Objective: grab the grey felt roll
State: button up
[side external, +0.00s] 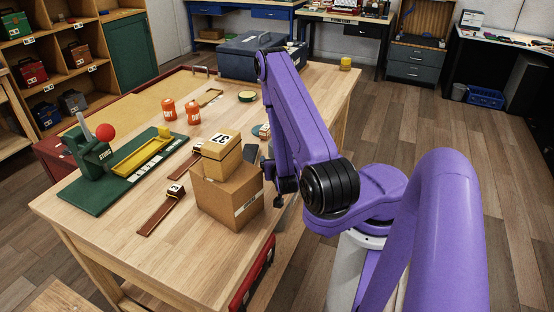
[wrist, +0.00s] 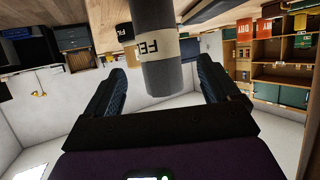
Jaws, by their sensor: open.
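The grey felt roll (wrist: 163,78) is in the wrist view, with a cream label that reads "FE" and part of another letter. It reaches down from the top edge between the two fingers of my gripper (wrist: 164,84). The fingers are open, one on each side, and a gap shows between each finger and the roll. The wrist picture looks upside down. In the side view I cannot make out the roll; my gripper is low by the table's right edge, partly hidden beside the cardboard box.
The wooden table (side external: 130,247) also holds two orange bottles (side external: 169,109), a green stand (side external: 91,158) with a red ball, and a blue toolbox (side external: 250,58).

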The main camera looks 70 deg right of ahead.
jog(key=x, duration=0.5)
jog(key=c, duration=1.1)
